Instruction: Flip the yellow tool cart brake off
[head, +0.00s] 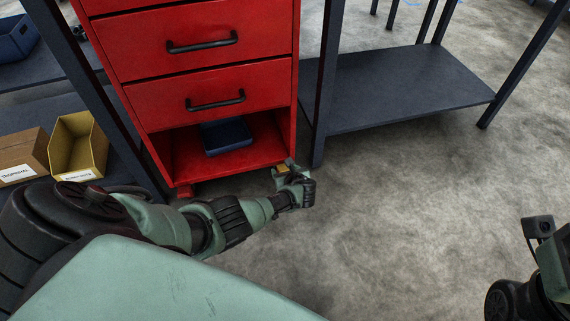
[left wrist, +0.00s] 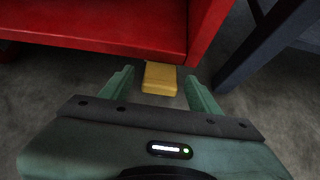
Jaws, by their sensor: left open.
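The red tool cart (head: 215,75) stands upright ahead of me, with drawers above an open bottom shelf. Its yellow brake pedal (head: 282,169) sits low at the cart's near right corner, partly hidden by my gripper. The pedal also shows in the left wrist view (left wrist: 160,78), sticking out from under the red bottom edge. My left gripper (head: 289,178) is low at that corner. Its green fingers are open, one on each side of the pedal, with a gap to each and nothing gripped. Only part of my right arm shows at the lower right edge; its fingers are out of sight.
A dark blue bin (head: 226,136) lies on the cart's bottom shelf. A dark workbench with a low shelf (head: 400,88) stands right of the cart, its leg close to the pedal. A yellow bin (head: 82,146) and a cardboard box (head: 20,156) are at left. The floor at right is clear.

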